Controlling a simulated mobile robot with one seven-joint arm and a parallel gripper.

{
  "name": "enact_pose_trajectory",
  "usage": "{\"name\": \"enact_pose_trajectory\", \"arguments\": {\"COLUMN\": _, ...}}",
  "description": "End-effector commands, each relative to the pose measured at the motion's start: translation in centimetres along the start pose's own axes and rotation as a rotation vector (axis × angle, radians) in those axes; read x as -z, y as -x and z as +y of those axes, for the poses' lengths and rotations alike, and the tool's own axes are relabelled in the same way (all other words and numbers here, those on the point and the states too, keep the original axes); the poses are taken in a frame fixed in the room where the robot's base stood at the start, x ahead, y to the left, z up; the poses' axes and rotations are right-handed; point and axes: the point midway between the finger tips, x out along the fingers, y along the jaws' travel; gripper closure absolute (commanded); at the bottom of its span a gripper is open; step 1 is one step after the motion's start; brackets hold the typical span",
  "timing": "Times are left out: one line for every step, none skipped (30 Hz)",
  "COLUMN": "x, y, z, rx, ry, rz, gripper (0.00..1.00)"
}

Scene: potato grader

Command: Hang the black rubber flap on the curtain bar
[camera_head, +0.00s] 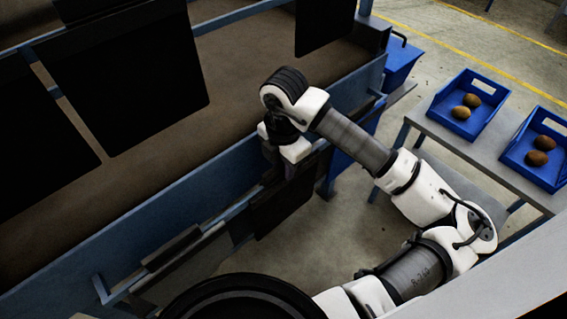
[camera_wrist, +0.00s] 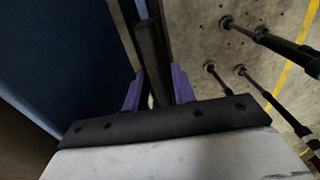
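A black rubber flap (camera_head: 283,205) hangs from a rail on the outside of the machine's blue side wall. My gripper (camera_head: 291,168) points down over the flap's top edge; its fingers are hidden in the head view. In the wrist view my gripper (camera_wrist: 158,88) has its two purple fingers apart, on either side of a dark edge strip (camera_wrist: 152,55). A gap seems to show beside the strip, so it does not look clamped. The blue curtain bar (camera_head: 238,14) crosses above the belt. It has a bare stretch between a wide hanging flap (camera_head: 125,80) and another flap (camera_head: 324,22).
The blue side wall (camera_head: 150,225) stands between my gripper and the brown belt (camera_head: 235,85). A grey table (camera_head: 480,152) at the right holds two blue trays (camera_head: 437,107) (camera_head: 512,155) with potatoes. A blue bin (camera_head: 402,62) stands behind. Open concrete floor lies below the rail.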

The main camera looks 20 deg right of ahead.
Motion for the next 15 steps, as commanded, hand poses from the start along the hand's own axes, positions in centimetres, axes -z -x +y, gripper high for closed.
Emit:
{"name": "enact_pose_trajectory", "arguments": {"x": 0.0, "y": 0.0, "z": 0.1, "rx": -0.002, "ry": 0.000, "rz": 0.000, "gripper": 1.00}}
{"name": "enact_pose_trajectory", "arguments": {"x": 0.0, "y": 0.1, "z": 0.1, "rx": -0.003, "ry": 0.000, "rz": -0.001, "gripper": 1.00}}
{"name": "enact_pose_trajectory", "arguments": {"x": 0.0, "y": 0.1, "z": 0.1, "rx": -0.003, "ry": 0.000, "rz": -0.001, "gripper": 1.00}}
{"name": "enact_pose_trajectory", "arguments": {"x": 0.0, "y": 0.1, "z": 0.1, "rx": -0.003, "ry": 0.000, "rz": -0.001, "gripper": 1.00}}
{"name": "enact_pose_trajectory", "arguments": {"x": 0.0, "y": 0.1, "z": 0.1, "rx": -0.003, "ry": 0.000, "rz": -0.001, "gripper": 1.00}}
{"name": "enact_pose_trajectory", "arguments": {"x": 0.0, "y": 0.2, "z": 0.1, "rx": -0.003, "ry": 0.000, "rz": -0.001, "gripper": 1.00}}
{"name": "enact_pose_trajectory", "arguments": {"x": 0.0, "y": 0.3, "z": 0.1, "rx": -0.003, "ry": 0.000, "rz": -0.001, "gripper": 1.00}}
{"name": "enact_pose_trajectory", "arguments": {"x": 0.0, "y": 0.4, "z": 0.1, "rx": -0.003, "ry": 0.000, "rz": -0.002, "gripper": 1.00}}
{"name": "enact_pose_trajectory", "arguments": {"x": 0.0, "y": 0.5, "z": 0.1, "rx": -0.004, "ry": 0.000, "rz": -0.002, "gripper": 1.00}}
{"name": "enact_pose_trajectory", "arguments": {"x": 0.0, "y": 0.7, "z": 0.1, "rx": -0.004, "ry": 0.000, "rz": -0.002, "gripper": 1.00}}
{"name": "enact_pose_trajectory", "arguments": {"x": -0.1, "y": 0.8, "z": 0.1, "rx": -0.004, "ry": 0.000, "rz": -0.002, "gripper": 1.00}}
{"name": "enact_pose_trajectory", "arguments": {"x": 0.0, "y": 1.0, "z": 0.1, "rx": -0.004, "ry": 0.000, "rz": -0.002, "gripper": 1.00}}
{"name": "enact_pose_trajectory", "arguments": {"x": 0.0, "y": 1.2, "z": 0.1, "rx": -0.004, "ry": 0.000, "rz": -0.002, "gripper": 1.00}}
{"name": "enact_pose_trajectory", "arguments": {"x": 0.0, "y": 1.3, "z": 0.1, "rx": -0.004, "ry": 0.000, "rz": -0.002, "gripper": 1.00}}
{"name": "enact_pose_trajectory", "arguments": {"x": 0.0, "y": 1.5, "z": 0.1, "rx": -0.004, "ry": 0.000, "rz": -0.001, "gripper": 1.00}}
